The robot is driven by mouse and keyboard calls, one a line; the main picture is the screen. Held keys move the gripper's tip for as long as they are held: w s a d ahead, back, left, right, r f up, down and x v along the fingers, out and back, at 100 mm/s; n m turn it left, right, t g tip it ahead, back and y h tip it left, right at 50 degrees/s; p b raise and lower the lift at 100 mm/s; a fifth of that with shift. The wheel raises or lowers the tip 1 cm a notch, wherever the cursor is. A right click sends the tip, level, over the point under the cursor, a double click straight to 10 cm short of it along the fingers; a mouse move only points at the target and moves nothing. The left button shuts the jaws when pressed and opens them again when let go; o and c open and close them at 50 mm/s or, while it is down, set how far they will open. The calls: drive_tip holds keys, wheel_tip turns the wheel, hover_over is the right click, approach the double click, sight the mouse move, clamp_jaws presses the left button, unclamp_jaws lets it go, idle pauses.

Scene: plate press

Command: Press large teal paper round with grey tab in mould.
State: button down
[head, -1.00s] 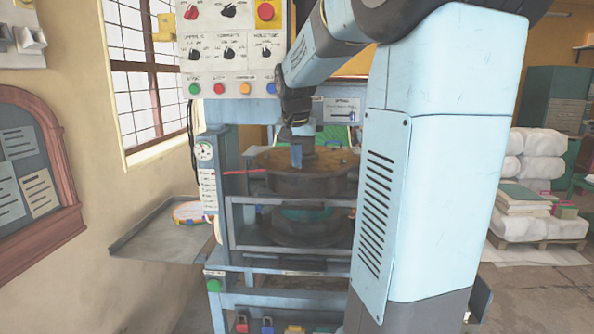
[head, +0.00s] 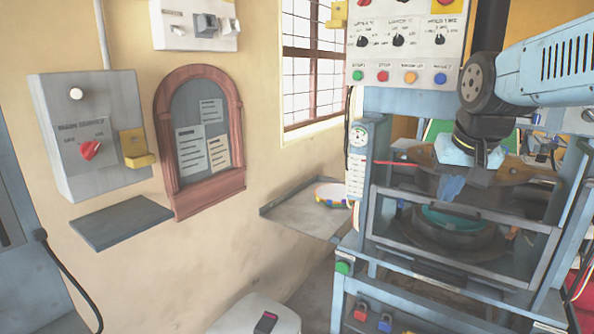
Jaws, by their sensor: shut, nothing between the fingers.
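The press (head: 362,225) is a blue-grey frame at the right. A teal paper round (head: 455,219) lies in the dark lower mould (head: 440,242), seen through the barred front frame; its grey tab cannot be made out. The brown upper plate (head: 425,182) is above it with a clear gap. My gripper (head: 453,188) points down in front of the upper plate, above the teal round and apart from it. It is shut and empty; its fingers are small and partly lost against the plate.
A control panel (head: 405,40) with knobs and coloured buttons tops the press. A green button (head: 344,268) sits low on its left post. A side shelf (head: 285,213) holds a round, colourful-rimmed item (head: 332,194). A wall switch box (head: 92,135) hangs at left.

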sight(344, 270)
drive_tip(key=s+a+f+n, duration=0.2)
drive_tip(key=s+a+f, duration=0.1)
drive_tip(key=s, duration=0.4)
drive_tip(key=shift+s+a+f+t, duration=0.35)
drive_tip(key=shift+a+t, duration=0.05)
drive_tip(key=shift+a, duration=0.1)
drive_tip(key=w+f+n+g+h, duration=0.5)
drive_tip(key=w+f+n+h, duration=0.45)
drive_tip(key=w+f, duration=1.1)
drive_tip(key=w+a+f+n+t, duration=0.4)
drive_tip(key=a+f+n+t, duration=0.3)
drive_tip(key=f+n, duration=0.3)
drive_tip(key=w+a+f+n+t, duration=0.4)
drive_tip(key=a+f+n+t, duration=0.3)
drive_tip(key=f, duration=0.8)
drive_tip(key=a+n, duration=0.2)
drive_tip(key=n, duration=0.1)
drive_tip(key=shift+w, duration=0.2)
drive_tip(key=shift+r, duration=0.1)
drive_tip(key=x, duration=1.4)
drive_tip(key=shift+r, duration=0.15)
